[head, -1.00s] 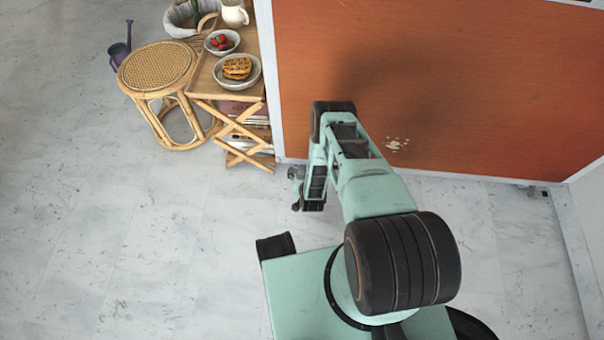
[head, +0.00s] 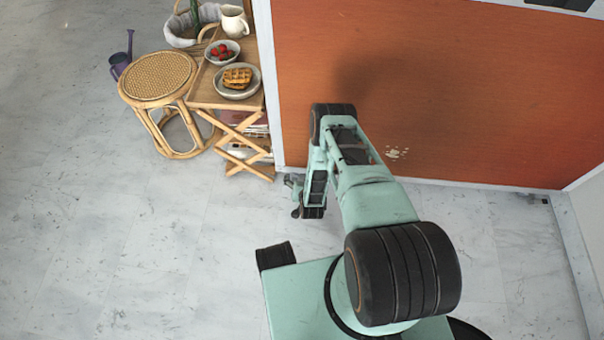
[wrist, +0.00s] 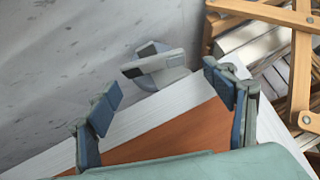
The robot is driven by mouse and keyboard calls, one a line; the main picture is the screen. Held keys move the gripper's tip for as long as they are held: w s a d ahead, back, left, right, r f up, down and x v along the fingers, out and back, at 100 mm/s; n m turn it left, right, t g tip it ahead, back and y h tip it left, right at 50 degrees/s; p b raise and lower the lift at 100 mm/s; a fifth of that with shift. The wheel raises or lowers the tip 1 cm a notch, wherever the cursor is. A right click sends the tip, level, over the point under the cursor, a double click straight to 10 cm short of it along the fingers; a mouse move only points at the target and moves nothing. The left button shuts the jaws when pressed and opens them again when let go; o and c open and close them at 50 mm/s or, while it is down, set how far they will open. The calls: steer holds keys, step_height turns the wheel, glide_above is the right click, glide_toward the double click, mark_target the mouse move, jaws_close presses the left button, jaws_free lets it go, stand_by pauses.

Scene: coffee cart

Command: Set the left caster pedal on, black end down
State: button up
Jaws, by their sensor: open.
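The left caster pedal (wrist: 155,64) shows in the wrist view just past the white bottom edge of the cart. It is a pale grey piece with dark patches on it, above a rounded grey caster part. I cannot tell clearly which end sits lower. My gripper (wrist: 162,82) is open and empty, with one finger to each side of the pedal in the picture and the pedal apart from both. In the head view my gripper (head: 294,195) is low by the cart's left corner, and the pedal cannot be made out there.
The cart's orange panel (head: 450,90) stands close beside my arm. A folding wooden stand (head: 243,150) with bowls, waffles and a jug is left of the cart, next to a rattan stool (head: 158,76). Books or magazines lie low by the stand.

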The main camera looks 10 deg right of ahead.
step_height(320, 180, up, 8)
steer(key=shift+r, duration=0.2)
stand_by(0.7)
